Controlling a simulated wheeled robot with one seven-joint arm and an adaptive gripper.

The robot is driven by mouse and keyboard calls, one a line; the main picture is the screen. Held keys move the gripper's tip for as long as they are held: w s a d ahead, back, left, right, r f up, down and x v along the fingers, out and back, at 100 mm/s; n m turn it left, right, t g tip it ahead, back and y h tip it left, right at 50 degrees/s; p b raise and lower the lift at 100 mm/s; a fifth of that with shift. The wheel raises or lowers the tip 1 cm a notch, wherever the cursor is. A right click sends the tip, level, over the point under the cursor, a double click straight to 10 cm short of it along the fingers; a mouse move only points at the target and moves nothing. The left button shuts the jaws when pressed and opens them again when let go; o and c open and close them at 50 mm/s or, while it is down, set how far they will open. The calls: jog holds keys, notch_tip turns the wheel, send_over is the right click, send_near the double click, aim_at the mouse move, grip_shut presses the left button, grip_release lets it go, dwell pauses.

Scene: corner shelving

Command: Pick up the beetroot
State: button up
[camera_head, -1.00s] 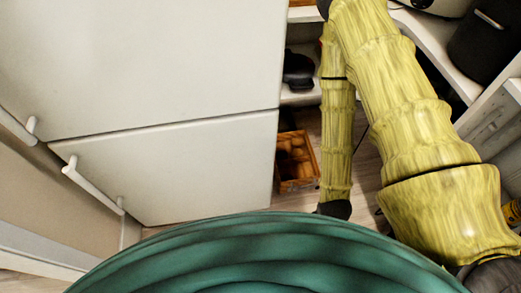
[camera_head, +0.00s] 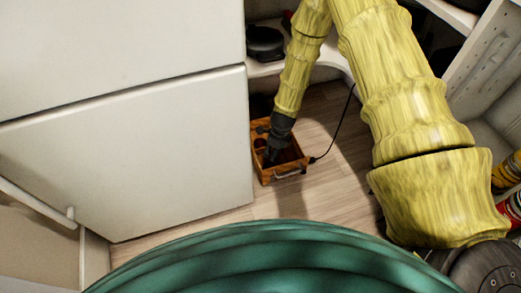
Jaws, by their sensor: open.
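A small orange-brown wooden crate (camera_head: 264,178) stands on the floor beside the white cabinet. Dark roundish items show inside it, too dim and small to tell which is the beetroot. My gripper (camera_head: 270,158) is dark and points down into the crate, at the end of my yellow arm. Its fingers are open among or just above the contents. The gripper and the crate's shadow hide part of what lies inside. I cannot tell whether the fingers touch anything.
A tall white cabinet (camera_head: 130,150) stands close on the crate's left. A white shelf (camera_head: 330,48) with a black pot (camera_head: 265,42) is behind. A thin black cable (camera_head: 342,125) runs near the crate. Wooden floor (camera_head: 335,185) to the right is clear.

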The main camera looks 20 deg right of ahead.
aim_at(262, 141)
jog(key=w+f+m+t+y+b, duration=0.1)
jog(key=w+m+b, duration=0.3)
jog(key=w+m, duration=0.55)
jog(key=shift+n, duration=0.75)
jog(key=w+f, duration=0.1)
jog(key=f, duration=0.1)
jog(key=w+f+b, duration=0.2)
jog(key=f, duration=0.1)
jog(key=shift+a+f, duration=0.3)
jog(key=shift+a, duration=0.1)
jog(key=f+b, duration=0.3)
jog(key=shift+s+a+f, duration=0.1)
jog(key=shift+a, duration=0.15)
jog(key=shift+b+x, duration=0.55)
jog(key=shift+x, duration=0.35)
jog(key=c, duration=0.7)
jog(key=shift+r, duration=0.2)
